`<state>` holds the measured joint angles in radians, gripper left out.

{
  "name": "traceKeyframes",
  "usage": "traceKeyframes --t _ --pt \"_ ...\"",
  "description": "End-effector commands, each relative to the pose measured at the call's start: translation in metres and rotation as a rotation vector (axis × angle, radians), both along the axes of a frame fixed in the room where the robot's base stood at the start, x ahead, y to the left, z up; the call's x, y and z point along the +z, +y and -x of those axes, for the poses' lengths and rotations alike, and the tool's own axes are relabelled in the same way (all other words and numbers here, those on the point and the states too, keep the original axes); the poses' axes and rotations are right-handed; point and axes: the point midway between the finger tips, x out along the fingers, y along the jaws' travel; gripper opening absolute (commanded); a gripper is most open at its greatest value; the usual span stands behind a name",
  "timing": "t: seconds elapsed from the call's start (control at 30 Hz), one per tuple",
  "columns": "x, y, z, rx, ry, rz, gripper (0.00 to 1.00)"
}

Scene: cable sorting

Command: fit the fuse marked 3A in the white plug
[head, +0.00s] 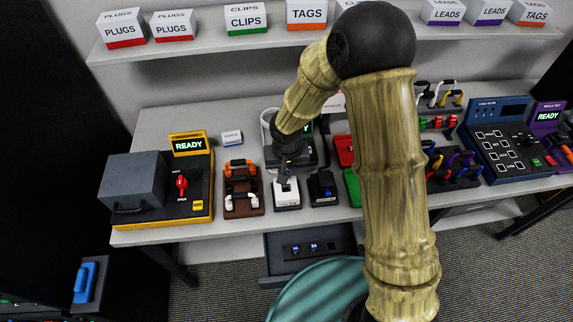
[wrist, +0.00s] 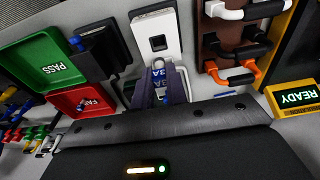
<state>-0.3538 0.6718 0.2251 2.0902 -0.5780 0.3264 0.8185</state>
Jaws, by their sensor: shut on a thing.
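The white plug (head: 287,193) stands near the front of the table; in the wrist view, the white plug (wrist: 143,25) shows a dark square opening in its face. My gripper (head: 285,177) is over the white plug. In the wrist view my gripper (wrist: 161,72) is shut on a small blue fuse (wrist: 159,75) marked 3A, between the fingertips at the near end of the plug. I cannot tell whether the fuse touches the plug or lies in it. The fuse is hidden in the head view.
A black plug (head: 322,188) stands right of the white one. A brown rack (head: 243,207) with orange and white leads is at left. A green PASS tray (wrist: 50,65) and a red FAIL tray (wrist: 85,98) are close by. An open drawer (head: 288,262) holds two blue pieces.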

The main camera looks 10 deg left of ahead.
Motion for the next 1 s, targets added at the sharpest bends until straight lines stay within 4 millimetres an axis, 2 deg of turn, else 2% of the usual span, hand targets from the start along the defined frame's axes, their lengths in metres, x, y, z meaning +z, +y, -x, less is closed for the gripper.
traceKeyframes --t 0.27,0.8,1.0 --pt "-0.006 0.000 0.000 0.000 0.000 0.000 0.00" --pt "-0.048 0.000 0.000 0.000 0.000 0.000 0.00" --pt "-0.055 0.000 0.000 -0.001 -0.001 -0.001 0.00"
